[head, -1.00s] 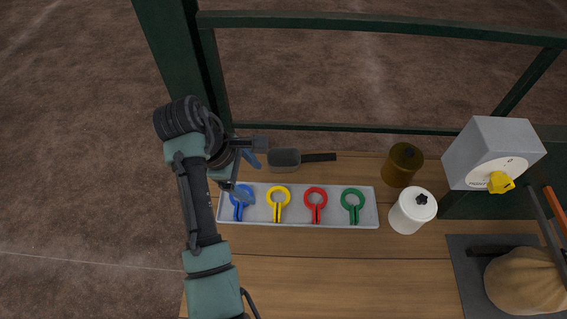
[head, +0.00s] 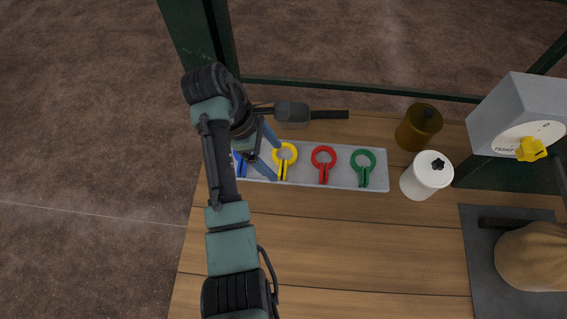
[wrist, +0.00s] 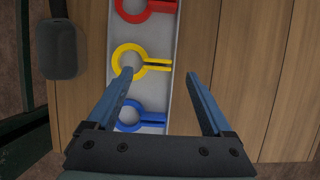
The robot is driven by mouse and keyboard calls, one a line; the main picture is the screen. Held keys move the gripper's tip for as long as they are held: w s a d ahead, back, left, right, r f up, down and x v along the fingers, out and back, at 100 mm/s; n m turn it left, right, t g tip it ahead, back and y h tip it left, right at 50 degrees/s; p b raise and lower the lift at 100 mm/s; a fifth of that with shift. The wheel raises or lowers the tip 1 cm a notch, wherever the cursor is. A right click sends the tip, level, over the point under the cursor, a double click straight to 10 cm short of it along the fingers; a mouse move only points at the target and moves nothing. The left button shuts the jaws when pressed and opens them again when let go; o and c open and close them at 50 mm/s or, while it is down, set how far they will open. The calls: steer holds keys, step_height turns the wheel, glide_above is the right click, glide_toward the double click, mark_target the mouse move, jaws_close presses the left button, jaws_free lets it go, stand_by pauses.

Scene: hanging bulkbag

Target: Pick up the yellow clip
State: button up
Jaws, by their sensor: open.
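The yellow clip (head: 285,155) is a ring with a two-pronged tail. It lies in a shallow grey tray (head: 340,181), between the blue clip (head: 241,168) and the red clip (head: 323,160). My gripper (head: 273,163) is open and empty, with blue fingers just left of the yellow clip in the head view. In the wrist view the yellow clip (wrist: 130,60) lies just beyond the fingertips of my gripper (wrist: 160,74), its tail pointing between them. The blue clip (wrist: 140,117) lies nearer, partly behind the left finger. My arm hides part of the blue clip in the head view.
A green clip (head: 363,166) lies at the tray's right end. A dark scoop (head: 292,112) lies behind the tray. The wooden table front (head: 340,245) is clear.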

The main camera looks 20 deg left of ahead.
mark_target(283, 168)
steer(key=x, duration=0.4)
steer(key=shift+w+d+f, duration=0.1)
steer(key=shift+f, duration=0.25)
steer(key=c, duration=1.2)
